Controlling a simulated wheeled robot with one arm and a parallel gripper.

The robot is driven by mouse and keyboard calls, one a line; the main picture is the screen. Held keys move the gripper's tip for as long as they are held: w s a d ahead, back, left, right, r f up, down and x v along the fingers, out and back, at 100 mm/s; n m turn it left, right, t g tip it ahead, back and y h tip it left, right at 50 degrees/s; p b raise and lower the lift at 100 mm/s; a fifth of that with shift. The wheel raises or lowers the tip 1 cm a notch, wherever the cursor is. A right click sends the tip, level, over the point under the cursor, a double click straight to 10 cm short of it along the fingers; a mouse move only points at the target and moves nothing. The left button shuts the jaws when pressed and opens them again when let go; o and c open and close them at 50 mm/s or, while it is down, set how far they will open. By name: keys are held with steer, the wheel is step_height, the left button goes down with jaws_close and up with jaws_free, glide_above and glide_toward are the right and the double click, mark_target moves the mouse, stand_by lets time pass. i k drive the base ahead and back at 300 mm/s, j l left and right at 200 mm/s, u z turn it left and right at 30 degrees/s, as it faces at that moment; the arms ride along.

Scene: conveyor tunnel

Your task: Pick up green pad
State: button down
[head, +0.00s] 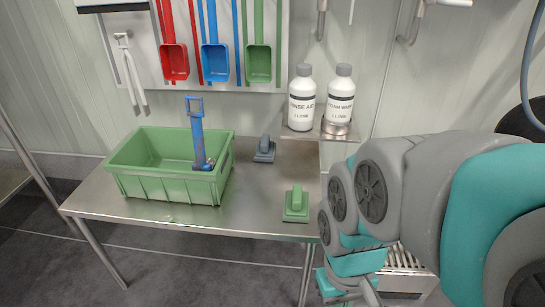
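The green pad (295,208) lies on the metal table near its front right corner. It has a flat base and a raised green handle (297,194) on top. Nothing covers it in the head view. My arm reaches in from the right and bends down just right of the table's right edge. The end of the arm runs out at the bottom edge of the picture. My gripper's fingers do not show, so nothing tells of their opening.
A green crate (165,189) with a blue tool (197,135) in it stands left on the metal table (255,222). A grey-blue pad (264,151) lies behind the green pad. Two white bottles (302,104) (339,101) stand on a small shelf. Scoops hang above.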

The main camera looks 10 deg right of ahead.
mark_target(296, 201)
steer(key=j+z, duration=0.25)
steer(key=z, duration=0.15)
steer(key=k+j+z, duration=0.1)
steer(key=j+z, duration=0.25)
steer(key=k+j+z, duration=0.1)
steer(key=j, duration=0.3)
steer(key=k+j, duration=0.15)
steer(key=j, duration=0.2)
steer(key=k+j+z, duration=0.15)
steer(key=j, duration=0.2)
steer(key=k+j+z, duration=0.1)
steer(key=j, duration=0.3)
steer(key=k+j, duration=0.15)
steer(key=j, duration=0.45)
steer(key=i+z, duration=0.05)
